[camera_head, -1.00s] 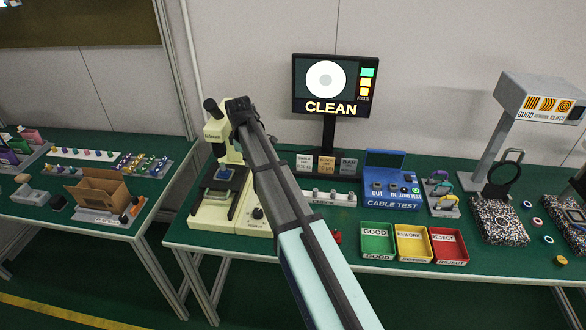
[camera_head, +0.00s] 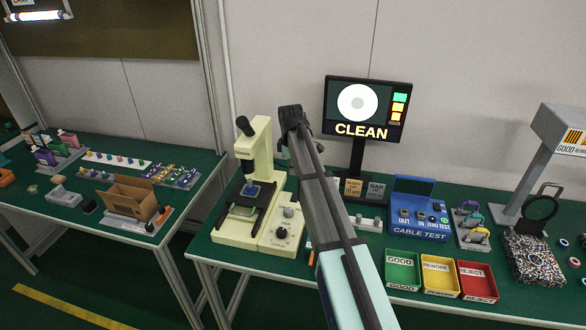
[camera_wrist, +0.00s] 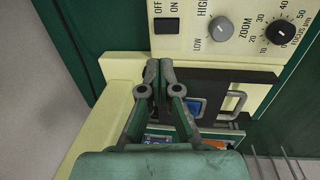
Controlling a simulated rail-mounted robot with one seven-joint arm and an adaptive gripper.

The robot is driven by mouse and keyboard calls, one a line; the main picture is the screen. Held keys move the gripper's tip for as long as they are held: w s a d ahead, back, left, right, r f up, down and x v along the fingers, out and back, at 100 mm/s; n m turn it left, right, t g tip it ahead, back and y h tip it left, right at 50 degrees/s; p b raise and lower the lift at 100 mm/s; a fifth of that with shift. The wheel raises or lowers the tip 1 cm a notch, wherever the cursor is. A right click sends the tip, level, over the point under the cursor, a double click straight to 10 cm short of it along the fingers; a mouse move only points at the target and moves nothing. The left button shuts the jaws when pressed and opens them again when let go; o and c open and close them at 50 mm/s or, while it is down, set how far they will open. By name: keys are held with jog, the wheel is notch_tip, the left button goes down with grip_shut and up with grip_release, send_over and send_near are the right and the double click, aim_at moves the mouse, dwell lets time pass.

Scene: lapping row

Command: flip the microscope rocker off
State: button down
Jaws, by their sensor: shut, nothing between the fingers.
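The cream microscope (camera_head: 262,140) stands at the left end of the green bench in the head view. My gripper (camera_head: 290,112) is just right of its upper column there. In the wrist view my gripper (camera_wrist: 159,68) has its fingers together and empty. The black rocker (camera_wrist: 167,26) is on the cream control panel, above the fingertips in that picture, with a visible gap. OFF and ON are printed beside it; which side is pressed I cannot tell. The grey zoom knob (camera_wrist: 220,28) and black focus knob (camera_wrist: 281,32) are to its right.
The microscope's dark stage (camera_wrist: 215,92) lies right of the fingers in the wrist view. A monitor reading CLEAN (camera_head: 367,110) stands behind my arm. Right of the arm are a blue cable tester (camera_head: 420,212) and green, yellow and red trays (camera_head: 403,270).

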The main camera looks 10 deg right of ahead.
aim_at(294, 194)
jog(key=f+p, duration=0.1)
jog(key=f, duration=0.2)
jog(key=w+f+p, duration=0.1)
jog(key=f, duration=0.3)
jog(key=f+p, duration=0.1)
jog(key=f, duration=0.3)
jog(key=shift+w+d+f, duration=0.1)
jog(key=shift+w+d, duration=0.05)
jog(key=shift+d, duration=0.1)
